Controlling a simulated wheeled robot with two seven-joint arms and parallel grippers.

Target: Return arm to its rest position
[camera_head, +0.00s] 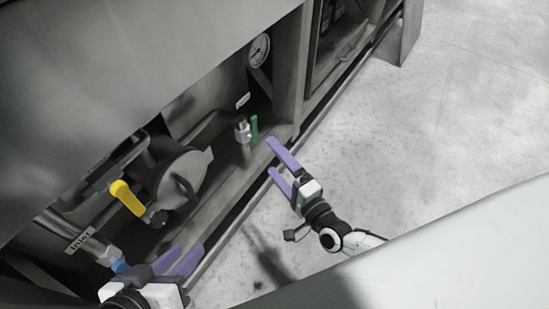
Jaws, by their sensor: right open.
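My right gripper (274,160) has purple fingers that stand apart with nothing between them. It is out in front of the machine's lower frame, below and right of the green-handled valve (254,130). Its white and black wrist and arm reach back to the lower right. My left gripper (182,260) is at the bottom left with two purple fingers pointing up and right. A gap shows between its fingers and I see nothing held there. It is near the inlet pipe fitting with the blue part (121,267).
The grey washer (120,60) fills the left side. A yellow valve handle (127,197), a round cylinder end (183,180), a gauge (259,50) and an inlet label (79,240) sit in its frame. Open floor (450,100) lies right. A pale surface (450,260) covers the lower right.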

